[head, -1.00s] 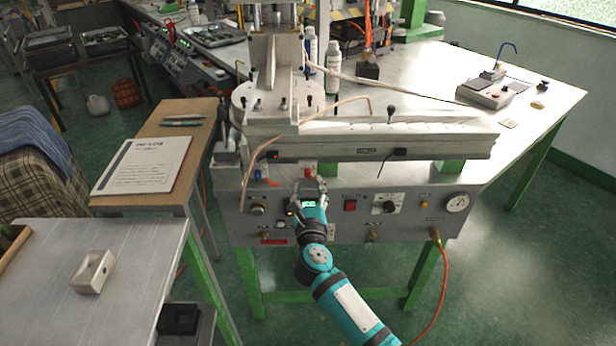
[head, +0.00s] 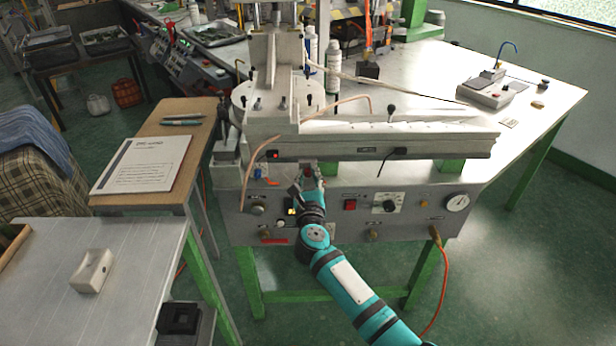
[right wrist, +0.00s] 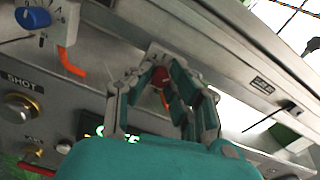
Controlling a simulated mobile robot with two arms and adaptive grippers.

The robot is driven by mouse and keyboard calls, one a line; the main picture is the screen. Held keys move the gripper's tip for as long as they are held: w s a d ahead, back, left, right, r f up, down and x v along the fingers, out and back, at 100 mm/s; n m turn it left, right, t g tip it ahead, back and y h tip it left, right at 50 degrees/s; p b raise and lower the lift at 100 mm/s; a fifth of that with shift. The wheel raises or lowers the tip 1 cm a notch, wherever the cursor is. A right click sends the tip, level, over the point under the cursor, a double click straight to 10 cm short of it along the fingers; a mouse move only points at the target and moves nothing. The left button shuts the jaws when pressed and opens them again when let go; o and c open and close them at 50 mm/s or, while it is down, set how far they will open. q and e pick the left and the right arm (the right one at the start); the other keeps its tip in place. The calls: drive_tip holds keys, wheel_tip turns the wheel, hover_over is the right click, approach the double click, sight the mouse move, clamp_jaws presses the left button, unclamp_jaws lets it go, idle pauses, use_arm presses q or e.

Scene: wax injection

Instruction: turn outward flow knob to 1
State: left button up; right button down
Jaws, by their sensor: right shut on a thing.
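My right gripper (head: 309,178) reaches up to the front of the wax machine, just under its overhanging top. In the right wrist view the gripper's fingers (right wrist: 164,84) are closed around a red knob (right wrist: 163,76), which is mostly hidden between them. The knob's scale and pointer cannot be read. A blue knob (right wrist: 33,17) on a white dial plate is to the left of it, clear of the gripper. My left gripper is not in view.
The control panel (head: 335,232) carries a red switch (head: 350,205), a selector dial (head: 389,204) and a gauge (head: 457,202) right of my arm. The overhanging machine top (head: 420,148) is close above the gripper. An orange hose (head: 441,270) hangs at the right.

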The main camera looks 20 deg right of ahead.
idle(0.3)
drive_tip(key=shift+r+n+p, duration=0.1)
drive_tip(key=shift+n+p, duration=0.7)
drive_tip(key=n+p, duration=0.2)
drive_tip(key=shift+n, duration=0.3)
drive_tip(key=n+p, duration=0.2)
drive_tip(key=n, duration=0.1)
drive_tip(key=shift+n, duration=0.3)
drive_tip(key=n+p, duration=0.2)
drive_tip(key=n, duration=0.1)
drive_tip(key=shift+n, duration=0.3)
drive_tip(key=n+p, duration=0.1)
drive_tip(key=n, duration=0.2)
drive_tip(key=shift+n+p, duration=0.7)
drive_tip(key=shift+n, duration=1)
